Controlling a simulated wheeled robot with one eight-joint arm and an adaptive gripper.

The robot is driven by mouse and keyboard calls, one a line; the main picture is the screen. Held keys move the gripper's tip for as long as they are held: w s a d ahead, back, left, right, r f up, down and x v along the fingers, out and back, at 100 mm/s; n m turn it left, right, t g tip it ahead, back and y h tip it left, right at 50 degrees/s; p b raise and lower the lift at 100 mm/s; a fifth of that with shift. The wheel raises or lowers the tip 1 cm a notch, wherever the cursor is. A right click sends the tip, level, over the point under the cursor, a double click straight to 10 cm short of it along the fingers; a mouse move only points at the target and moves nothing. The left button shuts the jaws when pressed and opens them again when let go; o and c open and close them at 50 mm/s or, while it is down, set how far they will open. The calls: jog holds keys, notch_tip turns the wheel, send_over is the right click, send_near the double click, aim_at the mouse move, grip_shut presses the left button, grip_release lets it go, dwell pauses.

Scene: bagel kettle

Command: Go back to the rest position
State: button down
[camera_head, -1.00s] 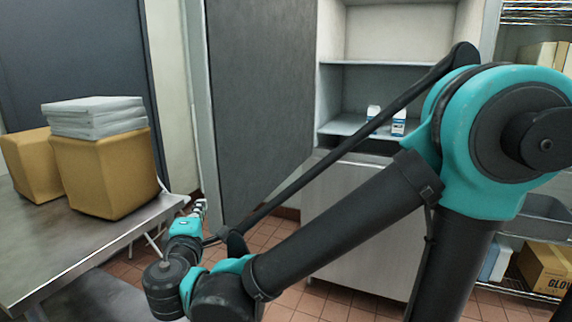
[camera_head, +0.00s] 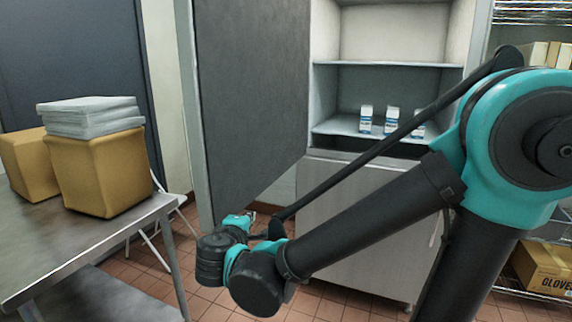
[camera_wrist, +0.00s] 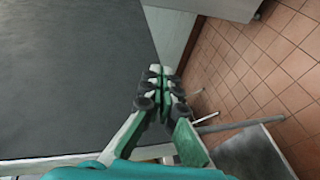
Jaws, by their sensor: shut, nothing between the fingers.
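My gripper (camera_wrist: 158,75) is shut and empty in the wrist view, its fingertips together. In the head view it is small and partly hidden at the end of my arm, near the teal wrist part, low in front of the open grey cabinet door. The wrist view shows the dark door panel (camera_wrist: 70,70) filling the left side, close to my gripper. I cannot tell whether they touch.
The open cabinet door (camera_head: 250,90) stands left of the cabinet shelves, where several small cartons (camera_head: 366,119) stand. A metal table (camera_head: 60,250) at left carries cardboard boxes (camera_head: 100,172) and stacked white packs (camera_head: 90,117). Tiled floor (camera_head: 200,290) lies between.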

jog(key=w+d+f+m+g+h, duration=0.1)
jog(key=d+f+m+g, duration=0.3)
jog(key=d, duration=0.5)
jog(key=w+d+f+m+g+h, duration=0.1)
jog(key=d+f+m+g+h, duration=0.1)
jog(key=d+f, duration=0.5)
jog(key=s+d+f+m+g+y, duration=0.4)
jog(key=s+d+f+m, duration=0.5)
jog(key=d, duration=0.4)
jog(key=shift+s+f+m+g+y, duration=0.35)
jog(key=shift+s+f, duration=0.4)
jog(key=shift+s, duration=0.35)
